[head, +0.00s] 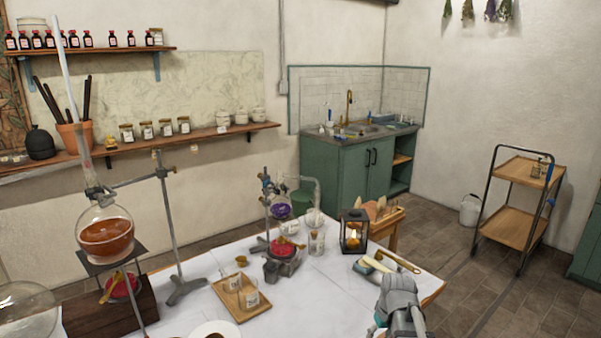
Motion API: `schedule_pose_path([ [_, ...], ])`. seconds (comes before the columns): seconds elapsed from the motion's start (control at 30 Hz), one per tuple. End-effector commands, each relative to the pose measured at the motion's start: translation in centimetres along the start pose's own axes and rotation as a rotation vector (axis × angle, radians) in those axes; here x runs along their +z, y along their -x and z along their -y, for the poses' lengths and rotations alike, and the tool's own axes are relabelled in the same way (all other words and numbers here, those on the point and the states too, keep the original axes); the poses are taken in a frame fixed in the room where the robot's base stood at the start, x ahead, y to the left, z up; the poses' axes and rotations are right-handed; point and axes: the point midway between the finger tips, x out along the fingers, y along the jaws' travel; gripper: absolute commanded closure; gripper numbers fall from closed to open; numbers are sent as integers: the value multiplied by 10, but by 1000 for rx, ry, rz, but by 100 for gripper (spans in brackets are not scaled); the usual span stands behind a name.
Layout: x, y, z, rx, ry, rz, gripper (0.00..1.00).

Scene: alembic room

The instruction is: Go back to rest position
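The grey end of my arm with my gripper (399,300) shows at the bottom right of the head view, over the near right part of the white-topped table (345,310). Its fingers cannot be made out, so I cannot tell if it is open or shut. No held object is visible. Just behind it on the table lie pale, block-like items (377,264) and a brass-coloured tool (402,262).
A large flask of orange liquid (105,235) is at left. Floor right of the table is open up to a wooden cart (517,228).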

Motion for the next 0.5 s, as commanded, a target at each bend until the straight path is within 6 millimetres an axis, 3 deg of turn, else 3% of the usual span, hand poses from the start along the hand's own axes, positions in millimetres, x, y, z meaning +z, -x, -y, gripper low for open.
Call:
schedule_pose_path([
  [0.03,15,-8,12,11,-22,16,33],
  [0.1,26,-13,22,25,-58,33,33],
  [0.5,74,-30,61,94,-194,90,33],
])
